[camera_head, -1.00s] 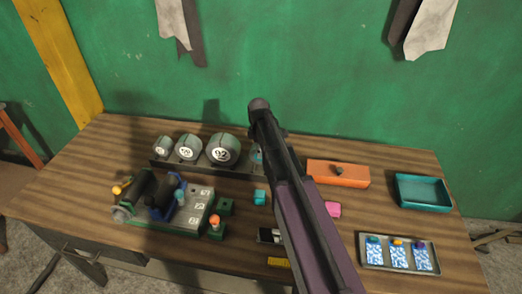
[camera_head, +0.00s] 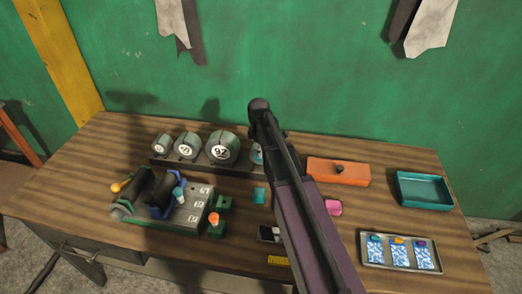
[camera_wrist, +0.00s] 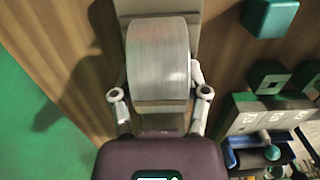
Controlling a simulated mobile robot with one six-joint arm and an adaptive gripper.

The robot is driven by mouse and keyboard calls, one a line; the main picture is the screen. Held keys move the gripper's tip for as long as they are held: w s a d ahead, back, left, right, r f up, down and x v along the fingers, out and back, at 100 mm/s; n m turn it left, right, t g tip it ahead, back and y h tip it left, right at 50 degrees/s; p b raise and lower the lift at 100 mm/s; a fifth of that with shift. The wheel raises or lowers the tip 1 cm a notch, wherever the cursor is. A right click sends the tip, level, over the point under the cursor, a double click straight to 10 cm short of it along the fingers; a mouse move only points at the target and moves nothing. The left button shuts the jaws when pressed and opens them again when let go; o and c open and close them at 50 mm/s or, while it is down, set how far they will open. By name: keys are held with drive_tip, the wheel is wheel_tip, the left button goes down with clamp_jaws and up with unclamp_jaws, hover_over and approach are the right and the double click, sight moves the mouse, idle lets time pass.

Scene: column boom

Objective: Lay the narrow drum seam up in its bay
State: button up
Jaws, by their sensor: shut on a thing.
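In the wrist view, a silver-grey drum (camera_wrist: 158,60) lies on its side between the fingers of my gripper (camera_wrist: 160,85), which is shut on it. Its curved side faces the camera, and I see no seam on it. A grey strip of the rack shows beyond and under it; I cannot tell whether the drum rests in its bay or hangs just above. In the head view my arm hides my gripper and most of this drum (camera_head: 257,154) at the right of the dark rack (camera_head: 205,168). Three numbered drums, the largest marked 92 (camera_head: 222,150), sit to its left.
A tool stand with blue and green parts (camera_head: 165,200) is at the left front. A teal cube (camera_head: 259,196) lies near the rack. An orange box (camera_head: 338,172), a teal tray (camera_head: 423,190), a pink block (camera_head: 333,207) and a metal tray (camera_head: 400,265) are at the right.

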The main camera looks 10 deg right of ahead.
drive_tip(key=shift+f, duration=0.3)
idle(0.4)
drive_tip(key=o, duration=1.3)
drive_tip(key=shift+o, duration=0.2)
drive_tip(key=shift+r, duration=0.15)
